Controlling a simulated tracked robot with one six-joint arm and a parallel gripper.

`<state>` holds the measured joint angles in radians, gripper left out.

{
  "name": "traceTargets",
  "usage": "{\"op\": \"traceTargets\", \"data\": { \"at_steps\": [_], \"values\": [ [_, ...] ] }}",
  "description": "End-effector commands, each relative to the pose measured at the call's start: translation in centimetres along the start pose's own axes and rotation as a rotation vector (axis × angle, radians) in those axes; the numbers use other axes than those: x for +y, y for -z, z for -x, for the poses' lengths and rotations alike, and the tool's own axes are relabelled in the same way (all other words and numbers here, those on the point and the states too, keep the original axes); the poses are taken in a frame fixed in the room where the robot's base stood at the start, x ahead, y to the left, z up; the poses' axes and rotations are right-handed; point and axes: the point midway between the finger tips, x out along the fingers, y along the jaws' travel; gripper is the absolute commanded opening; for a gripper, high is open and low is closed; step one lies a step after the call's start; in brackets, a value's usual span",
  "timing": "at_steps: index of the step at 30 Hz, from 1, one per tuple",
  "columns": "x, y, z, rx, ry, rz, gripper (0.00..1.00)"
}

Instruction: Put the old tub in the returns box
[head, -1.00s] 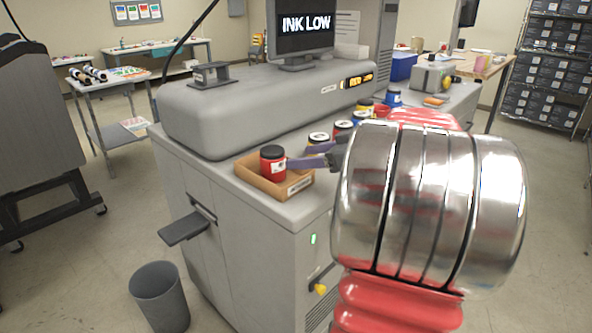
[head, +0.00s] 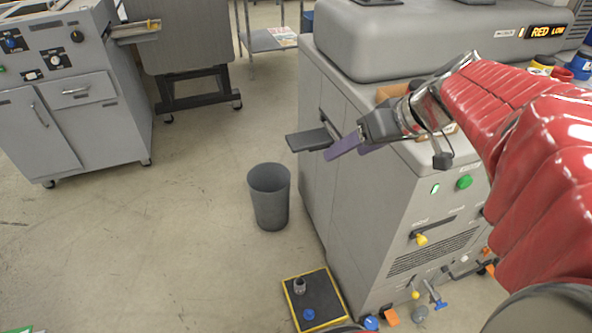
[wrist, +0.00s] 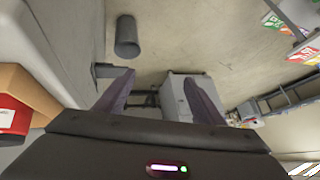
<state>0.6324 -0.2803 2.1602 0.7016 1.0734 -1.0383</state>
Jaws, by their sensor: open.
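A shallow cardboard box (head: 393,91) sits on the machine top in the head view, mostly hidden behind my gripper and arm. In the wrist view the box (wrist: 28,88) is at the left edge, with a red tub (wrist: 14,116) with a pale label at it, cut off by the frame. The tub is not visible in the head view now. My gripper (head: 350,147) is open and empty, out past the machine's edge near the dark side shelf. In the wrist view only floor and distant furniture show between its purple fingers (wrist: 160,95).
A grey bin (head: 269,197) stands on the floor beside the machine (head: 400,215). A dark side shelf (head: 312,139) juts out near my fingers. A black mat with yellow edges (head: 314,300) lies below. Open floor spreads left.

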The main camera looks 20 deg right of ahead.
Motion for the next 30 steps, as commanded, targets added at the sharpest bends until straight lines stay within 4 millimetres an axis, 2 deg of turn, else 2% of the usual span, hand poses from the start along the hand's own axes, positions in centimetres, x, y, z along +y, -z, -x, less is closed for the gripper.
{"op": "traceTargets", "data": {
  "at_steps": [1,6,15,22,30],
  "values": [
    [-1.7,-0.7,-0.3,-0.027,-0.008,0.004,0.63],
    [-5.5,-3.7,-1.0,-0.111,-0.064,-0.015,0.63],
    [-10.0,-8.6,-1.3,-0.167,-0.194,-0.027,0.63],
    [-11.6,-11.3,-1.0,-0.135,-0.284,-0.030,0.63],
    [-11.9,-12.1,-0.9,-0.110,-0.315,-0.038,0.63]
  ]
}}
